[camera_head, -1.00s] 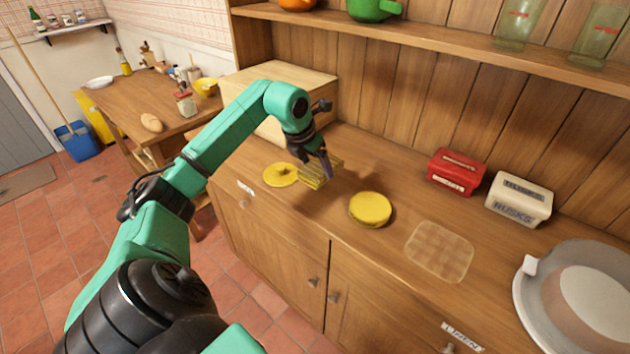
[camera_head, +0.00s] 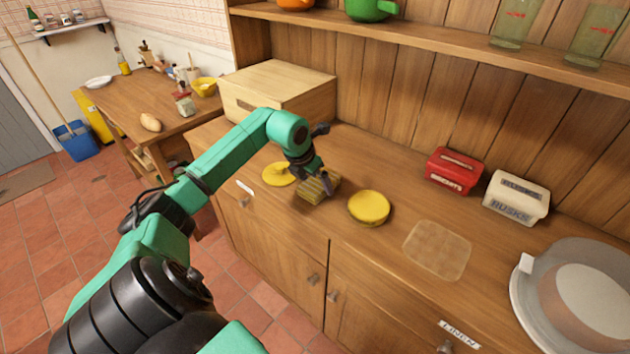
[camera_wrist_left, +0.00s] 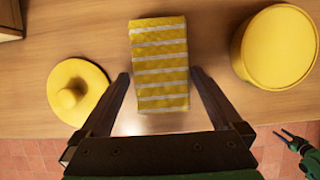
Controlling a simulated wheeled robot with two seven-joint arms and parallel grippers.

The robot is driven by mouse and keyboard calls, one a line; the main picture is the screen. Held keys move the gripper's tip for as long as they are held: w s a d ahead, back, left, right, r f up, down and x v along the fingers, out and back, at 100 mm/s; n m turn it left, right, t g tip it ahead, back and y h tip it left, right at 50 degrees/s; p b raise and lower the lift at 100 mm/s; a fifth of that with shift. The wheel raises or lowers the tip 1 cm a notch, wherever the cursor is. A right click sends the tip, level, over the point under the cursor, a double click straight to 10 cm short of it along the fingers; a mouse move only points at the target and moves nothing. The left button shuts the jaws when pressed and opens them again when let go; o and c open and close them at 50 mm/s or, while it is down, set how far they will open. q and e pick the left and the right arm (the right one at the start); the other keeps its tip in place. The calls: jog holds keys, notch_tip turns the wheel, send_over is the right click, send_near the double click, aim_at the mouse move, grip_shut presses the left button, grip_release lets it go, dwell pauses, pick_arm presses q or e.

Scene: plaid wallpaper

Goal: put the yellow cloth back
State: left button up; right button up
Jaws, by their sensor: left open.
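The yellow cloth (camera_head: 314,191) is a folded, striped block on the wooden counter, between a yellow knobbed lid and a round yellow tin. It shows in full in the left wrist view (camera_wrist_left: 160,62), with pale stripes across it. My left gripper (camera_head: 316,182) is over the cloth and hides part of it in the head view. In the left wrist view its fingers (camera_wrist_left: 158,76) are apart, one at each side of the cloth. I cannot tell whether they touch it. My right gripper (camera_wrist_left: 291,139) shows small at the right edge there; its jaw state is unclear.
The yellow lid (camera_head: 279,174) is left of the cloth, the yellow tin (camera_head: 369,207) right. A pale square patch (camera_head: 437,250) lies on bare counter farther right. A red tin (camera_head: 454,171), a rusks tin (camera_head: 516,197) and a large white-rimmed object (camera_head: 540,318) stand beyond. A wooden box (camera_head: 290,88) is behind my arm.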

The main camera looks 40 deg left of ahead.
pick_arm(q)
jog(key=shift+s+r, duration=0.1)
jog(key=shift+r, duration=0.25)
jog(key=b+v, duration=0.2)
jog(key=v, duration=0.9)
jog(key=shift+r, duration=0.25)
